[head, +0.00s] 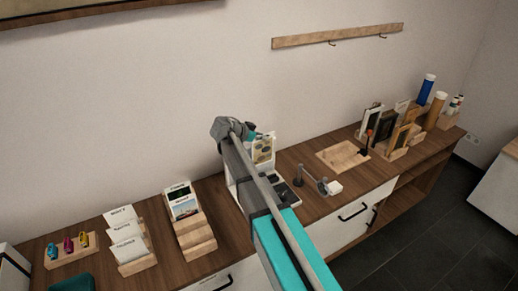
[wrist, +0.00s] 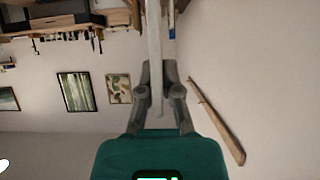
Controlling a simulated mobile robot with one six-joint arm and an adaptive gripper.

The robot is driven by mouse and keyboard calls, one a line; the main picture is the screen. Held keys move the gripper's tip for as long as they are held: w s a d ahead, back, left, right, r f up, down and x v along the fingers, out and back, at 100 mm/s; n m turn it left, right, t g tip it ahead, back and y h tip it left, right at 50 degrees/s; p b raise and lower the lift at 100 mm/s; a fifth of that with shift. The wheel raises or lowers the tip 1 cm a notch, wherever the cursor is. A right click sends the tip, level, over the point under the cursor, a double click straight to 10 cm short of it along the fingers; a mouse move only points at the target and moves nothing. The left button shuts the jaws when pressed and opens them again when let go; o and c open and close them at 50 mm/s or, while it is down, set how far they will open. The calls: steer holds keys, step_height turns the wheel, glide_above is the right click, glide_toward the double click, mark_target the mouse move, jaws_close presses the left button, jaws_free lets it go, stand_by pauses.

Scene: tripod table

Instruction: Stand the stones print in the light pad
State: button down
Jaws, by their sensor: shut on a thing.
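A pale print with dark rounded stone shapes (head: 263,151) shows just right of my arm in the head view. In the wrist view, my gripper (wrist: 160,92) is shut on a thin pale sheet, the stones print (wrist: 154,45), seen edge-on. In the head view my arm hides most of the fingers and part of the print. A white upright piece (head: 232,187) stands partly hidden behind my arm; a flat pale wooden pad (head: 341,157) lies to the right. I cannot tell which is the light pad, or whether the print touches anything below.
A small lamp-like stand (head: 312,180) and a white block (head: 334,188) are near the front edge. Wooden racks with frames (head: 384,130) and tubes (head: 425,90) stand at right. Card holders (head: 134,262) are at left. A hook rail (head: 338,36) is on the wall.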

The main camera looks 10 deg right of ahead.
steer(key=b, duration=0.4)
glide_above(258, 162)
steer(key=shift+w+d+f, duration=0.1)
steer(key=shift+w+f, duration=0.1)
steer(key=shift+f, duration=1.05)
steer(key=shift+w+d+f, duration=0.1)
steer(key=shift+w+f, duration=0.05)
steer(key=shift+f, duration=1.05)
steer(key=shift+f+b, duration=2.4)
steer(key=shift+b, duration=0.2)
steer(key=shift+f, duration=0.2)
steer(key=shift+f+b, duration=1.2)
steer(key=shift+b, duration=0.15)
steer(key=shift+f, duration=0.1)
steer(key=c, duration=0.7)
jaws_free()
